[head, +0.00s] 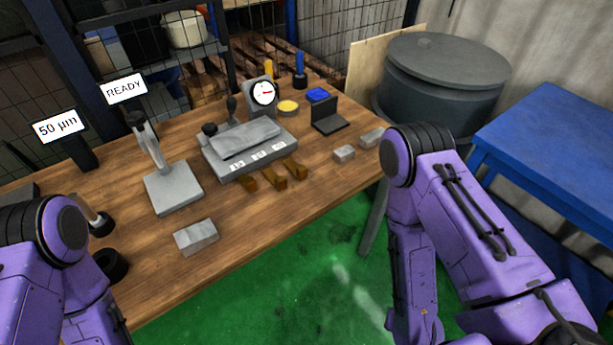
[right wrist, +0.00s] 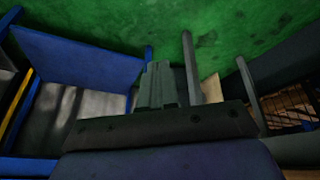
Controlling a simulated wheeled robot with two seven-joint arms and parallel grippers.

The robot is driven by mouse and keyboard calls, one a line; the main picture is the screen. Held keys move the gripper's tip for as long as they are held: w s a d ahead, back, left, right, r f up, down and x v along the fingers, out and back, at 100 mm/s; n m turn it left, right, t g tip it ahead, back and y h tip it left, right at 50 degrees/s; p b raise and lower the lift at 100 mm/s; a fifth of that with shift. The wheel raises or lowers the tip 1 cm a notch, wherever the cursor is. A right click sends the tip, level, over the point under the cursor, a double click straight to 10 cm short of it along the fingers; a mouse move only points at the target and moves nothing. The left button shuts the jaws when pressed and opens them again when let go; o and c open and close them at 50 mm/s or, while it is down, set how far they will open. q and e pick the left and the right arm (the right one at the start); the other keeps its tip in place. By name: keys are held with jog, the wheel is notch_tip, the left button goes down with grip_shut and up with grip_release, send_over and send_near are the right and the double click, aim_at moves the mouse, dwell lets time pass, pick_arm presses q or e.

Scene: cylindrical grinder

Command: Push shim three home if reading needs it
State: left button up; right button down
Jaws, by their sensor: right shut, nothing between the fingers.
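Brown shims stick out of the front of the grey block fixture (head: 222,158) on the wooden table: a left shim (head: 247,182), a middle shim (head: 274,179) and a right shim (head: 295,168). Small white number labels sit above them; the rightmost label (head: 284,146) seems to read 3. How deep each shim sits is hard to tell. A sign (head: 58,126) reads "50 µm", and another sign (head: 124,89) reads "READY". My right gripper (right wrist: 157,86) is shut and empty over the green floor, away from the table. My left gripper is out of view.
A dial gauge (head: 263,94) stands behind the fixture. A grey stand (head: 173,188) and a loose grey block (head: 196,237) are left of it. Two small grey blocks (head: 344,153) lie near the right front edge. A blue table (head: 560,130) and a grey drum (head: 440,90) stand right.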

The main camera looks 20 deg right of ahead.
aim_at(305, 173)
jog(key=w+a+r+m+t+y+b, duration=0.1)
jog(key=w+a+r+m+t+y, duration=0.15)
jog(key=w+r, duration=0.45)
jog(key=w+a+r+m+t+y+b, duration=0.15)
jog(key=w+t, duration=0.25)
jog(key=w, duration=0.6)
jog(key=w+a+r+m+t+y, duration=0.1)
jog(key=w+a+r+t+y, duration=0.1)
jog(key=r, duration=0.4)
jog(key=w+a+r+m+t+y, duration=0.2)
jog(key=w+r, duration=0.2)
jog(key=r, duration=0.2)
jog(key=shift+w+a+r, duration=0.2)
jog(key=shift+w+a, duration=0.1)
jog(key=p+x, duration=0.1)
jog(key=x, duration=0.3)
jog(key=p+x, duration=0.1)
jog(key=x, duration=0.4)
jog(key=p+x, duration=0.1)
jog(key=x, duration=0.4)
jog(key=shift+a+r, duration=0.1)
jog(key=shift+r, duration=0.35)
